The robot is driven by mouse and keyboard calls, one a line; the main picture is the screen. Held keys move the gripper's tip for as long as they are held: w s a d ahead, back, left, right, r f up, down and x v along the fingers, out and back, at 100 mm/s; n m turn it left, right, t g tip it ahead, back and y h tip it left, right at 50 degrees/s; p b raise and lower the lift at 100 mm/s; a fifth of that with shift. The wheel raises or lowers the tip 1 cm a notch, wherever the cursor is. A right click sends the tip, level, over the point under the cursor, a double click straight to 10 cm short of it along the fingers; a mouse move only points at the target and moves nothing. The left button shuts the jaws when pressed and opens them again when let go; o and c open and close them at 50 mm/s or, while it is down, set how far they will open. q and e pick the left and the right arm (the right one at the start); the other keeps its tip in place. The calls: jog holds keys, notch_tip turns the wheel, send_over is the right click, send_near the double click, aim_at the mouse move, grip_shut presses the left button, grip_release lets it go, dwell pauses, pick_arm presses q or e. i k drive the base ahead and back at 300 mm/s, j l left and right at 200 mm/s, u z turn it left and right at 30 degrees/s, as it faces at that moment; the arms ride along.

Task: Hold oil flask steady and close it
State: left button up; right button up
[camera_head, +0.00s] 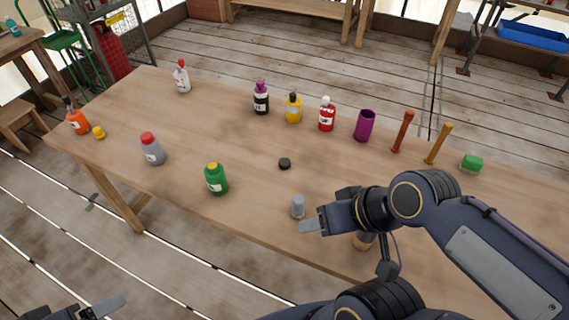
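No label names the oil flask, so I cannot tell for sure which container it is. A small grey cylinder (298,206) stands upright near the table's front edge. A loose black cap (284,163) lies on the table behind it. My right gripper (325,210) is just right of the grey cylinder, with its fingers apart and nothing visible between them. A brownish thing (363,241) is partly hidden under my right arm. My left gripper (108,306) is low at the bottom left, off the table; its fingers are only partly visible.
On the table (240,140) stand a green bottle (215,180), a grey red-capped bottle (152,150), an orange bottle (77,120) beside a yellow cap (98,132), and a back row including a purple cup (365,126).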

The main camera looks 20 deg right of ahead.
aim_at(215, 172)
jog(key=i+j+z, duration=0.2)
jog(key=z, duration=0.15)
jog(key=i+j+z, duration=0.25)
jog(key=z, duration=0.15)
jog(key=i+j+z, duration=0.2)
jog(key=j+z, duration=0.15)
